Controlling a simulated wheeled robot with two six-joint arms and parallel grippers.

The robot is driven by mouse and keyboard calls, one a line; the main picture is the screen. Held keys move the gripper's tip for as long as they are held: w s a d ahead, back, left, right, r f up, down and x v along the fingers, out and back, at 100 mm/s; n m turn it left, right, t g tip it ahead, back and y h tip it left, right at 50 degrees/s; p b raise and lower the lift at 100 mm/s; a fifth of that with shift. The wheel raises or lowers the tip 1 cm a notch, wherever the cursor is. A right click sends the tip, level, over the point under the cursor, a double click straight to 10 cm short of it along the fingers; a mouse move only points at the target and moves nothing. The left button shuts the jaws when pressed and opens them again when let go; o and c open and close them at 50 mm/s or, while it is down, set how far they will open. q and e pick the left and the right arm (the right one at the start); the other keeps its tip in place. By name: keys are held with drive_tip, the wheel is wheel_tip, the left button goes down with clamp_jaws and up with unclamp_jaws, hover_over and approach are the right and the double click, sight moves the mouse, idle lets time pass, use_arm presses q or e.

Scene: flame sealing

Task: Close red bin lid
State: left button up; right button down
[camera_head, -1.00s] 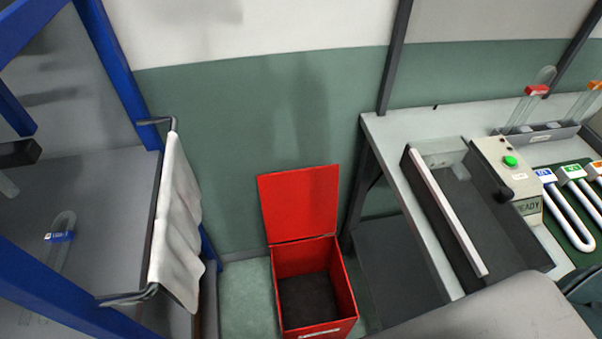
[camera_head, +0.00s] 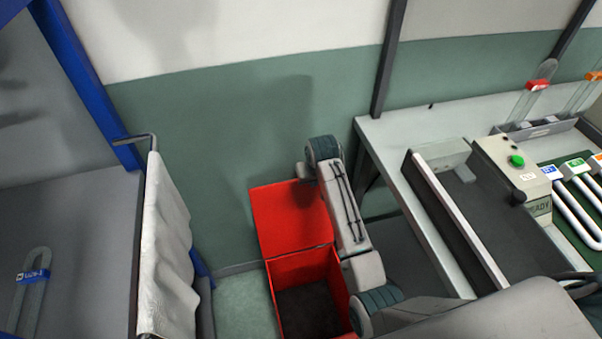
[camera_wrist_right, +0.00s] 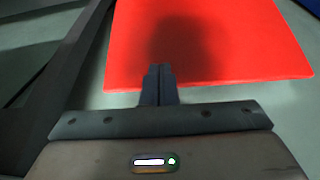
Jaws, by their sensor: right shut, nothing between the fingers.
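The red bin (camera_head: 330,274) stands on the floor between the rack and the workbench. Its red lid (camera_head: 275,220) is open, raised and leaning back toward the green wall. My right arm reaches over the bin's right side, and my right gripper (camera_head: 307,172) is near the lid's upper right part. In the right wrist view my right gripper (camera_wrist_right: 160,75) is shut and empty, with its fingertips in front of the lid (camera_wrist_right: 225,45). Whether the fingertips touch the lid cannot be told. My left gripper is not in view.
A workbench (camera_head: 455,120) with a dark tray (camera_head: 490,215) and a control box (camera_head: 520,170) stands at the right. A blue-framed rack (camera_head: 95,90) with a hanging white cloth (camera_head: 165,250) is at the left. Bare floor (camera_head: 240,300) shows left of the bin.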

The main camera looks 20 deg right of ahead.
drive_tip(key=w+r, duration=0.1)
drive_tip(key=w+a+r, duration=0.1)
drive_tip(key=r, duration=0.1)
drive_tip(key=w+r, duration=0.1)
drive_tip(key=r, duration=0.1)
drive_tip(key=shift+w+a+r, duration=0.25)
drive_tip(key=shift+w+a, duration=0.15)
drive_tip(key=x, duration=1)
drive_tip(key=shift+w+p, duration=0.3)
drive_tip(key=shift+s+a+r, duration=0.1)
drive_tip(key=shift+a+r, duration=0.05)
drive_tip(key=shift+a, duration=0.05)
